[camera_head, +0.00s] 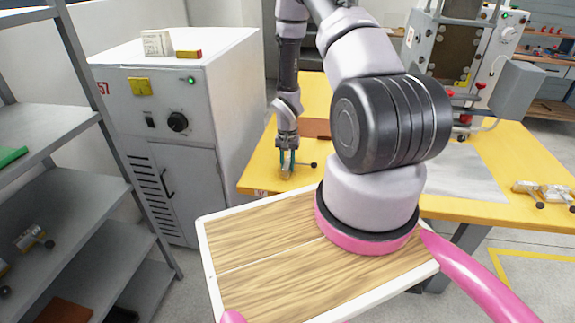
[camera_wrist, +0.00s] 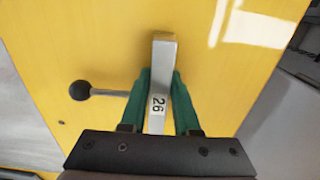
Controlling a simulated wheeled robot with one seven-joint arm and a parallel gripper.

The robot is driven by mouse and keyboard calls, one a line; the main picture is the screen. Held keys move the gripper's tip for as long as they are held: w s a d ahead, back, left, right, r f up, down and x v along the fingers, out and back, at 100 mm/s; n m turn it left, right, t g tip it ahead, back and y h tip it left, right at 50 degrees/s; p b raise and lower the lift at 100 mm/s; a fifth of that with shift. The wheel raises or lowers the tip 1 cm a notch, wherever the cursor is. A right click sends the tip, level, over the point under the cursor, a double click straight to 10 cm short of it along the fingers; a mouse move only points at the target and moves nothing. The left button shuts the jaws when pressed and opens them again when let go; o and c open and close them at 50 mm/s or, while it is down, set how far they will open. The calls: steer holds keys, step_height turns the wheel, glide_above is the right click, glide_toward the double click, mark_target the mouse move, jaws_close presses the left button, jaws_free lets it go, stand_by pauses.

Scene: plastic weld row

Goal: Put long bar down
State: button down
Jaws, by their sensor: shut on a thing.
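The long bar (camera_wrist: 163,52) is a pale silver bar with a "26" label in the wrist view. My gripper (camera_wrist: 160,92) has green fingers, shut on the bar from both sides. A thin rod with a dark ball end (camera_wrist: 80,90) sticks out to the left of the fingers; its joint with the bar is hidden. In the head view my gripper (camera_head: 287,163) points down over the near left corner of the yellow table (camera_head: 262,178), with the bar (camera_head: 286,173) between its fingertips. I cannot tell whether the bar touches the table.
A white cabinet (camera_head: 165,100) stands left of the table. A grey shelf (camera_head: 75,205) is at far left. A wooden board (camera_head: 260,265) with a pale rim is close in front. Metal pieces with dark knobs (camera_head: 545,190) lie on the table's right. A brown block (camera_head: 315,128) sits behind my gripper.

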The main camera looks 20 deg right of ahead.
steer(key=c, duration=0.6)
jaws_free()
steer(key=shift+c, duration=0.2)
step_height(320, 180, up, 12)
steer(key=shift+r, duration=0.2)
step_height(320, 180, up, 26)
steer(key=s+a+f+t, duration=0.1)
steer(key=s+a+t, duration=0.1)
steer(key=s+t, duration=0.1)
steer(key=s+a+r+n+t+y, duration=0.1)
steer(key=s+a+r+t, duration=0.1)
steer(key=s+r, duration=0.7)
steer(key=s+a+r+n+t+y, duration=0.1)
steer(key=s+a+r, duration=0.3)
steer(key=s+r, duration=0.5)
steer(key=shift+a+n+t, duration=0.2)
steer(key=shift+n+t, duration=0.1)
steer(key=shift+t, duration=0.3)
